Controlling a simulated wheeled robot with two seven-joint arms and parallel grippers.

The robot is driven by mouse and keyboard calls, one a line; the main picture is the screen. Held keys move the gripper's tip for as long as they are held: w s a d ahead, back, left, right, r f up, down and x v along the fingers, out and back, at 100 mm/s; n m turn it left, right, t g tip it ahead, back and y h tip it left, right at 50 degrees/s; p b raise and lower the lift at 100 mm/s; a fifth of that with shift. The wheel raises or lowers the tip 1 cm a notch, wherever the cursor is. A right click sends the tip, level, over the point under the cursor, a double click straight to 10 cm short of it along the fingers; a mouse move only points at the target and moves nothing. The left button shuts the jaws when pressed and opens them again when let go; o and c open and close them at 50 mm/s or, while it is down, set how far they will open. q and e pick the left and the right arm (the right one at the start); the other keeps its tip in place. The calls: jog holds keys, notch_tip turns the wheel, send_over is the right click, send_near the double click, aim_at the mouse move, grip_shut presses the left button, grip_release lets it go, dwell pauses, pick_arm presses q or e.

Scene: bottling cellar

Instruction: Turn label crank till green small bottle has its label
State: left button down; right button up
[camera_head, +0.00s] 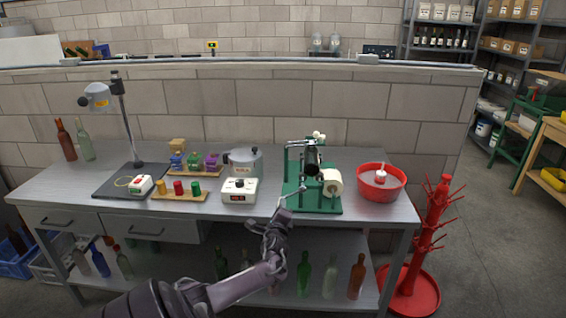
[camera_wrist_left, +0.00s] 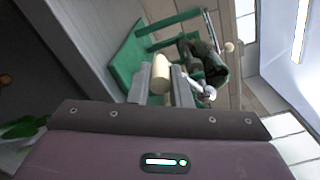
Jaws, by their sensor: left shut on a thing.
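The label machine stands on the steel bench with a green base plate (camera_head: 318,207) and green frame, also seen in the left wrist view (camera_wrist_left: 128,62). A dark small bottle (camera_head: 312,158) lies in its top; its green colour and any label are hard to make out. A cream label roll (camera_head: 333,182) sits at the machine's front right. My left gripper (camera_head: 284,203) is at the machine's left front. In the left wrist view its fingers (camera_wrist_left: 162,88) are shut on a cream cylinder (camera_wrist_left: 160,72), which looks like the crank handle. My right gripper is out of view.
A red basin (camera_head: 380,186) stands right of the machine, and a white box with a dial (camera_head: 239,191) and a steel pot (camera_head: 243,161) stand left. A red bottle tree (camera_head: 432,235) stands beyond the bench's right end. Several bottles stand on the lower shelf.

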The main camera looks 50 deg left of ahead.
pick_arm(q)
jog(key=shift+s+a+r+m, duration=0.15)
jog(key=shift+s+r+m, duration=0.05)
jog(key=shift+r+m, duration=0.1)
jog(key=shift+a+r+p, duration=0.1)
jog(key=shift+r+p, duration=0.05)
jog(key=shift+p, duration=0.3)
jog(key=shift+s+a+r, duration=0.15)
jog(key=shift+r, duration=0.25)
jog(key=c, duration=1.3)
grip_release()
jog(key=shift+c, duration=0.2)
jog(key=v, duration=0.8)
jog(key=shift+p, duration=0.4)
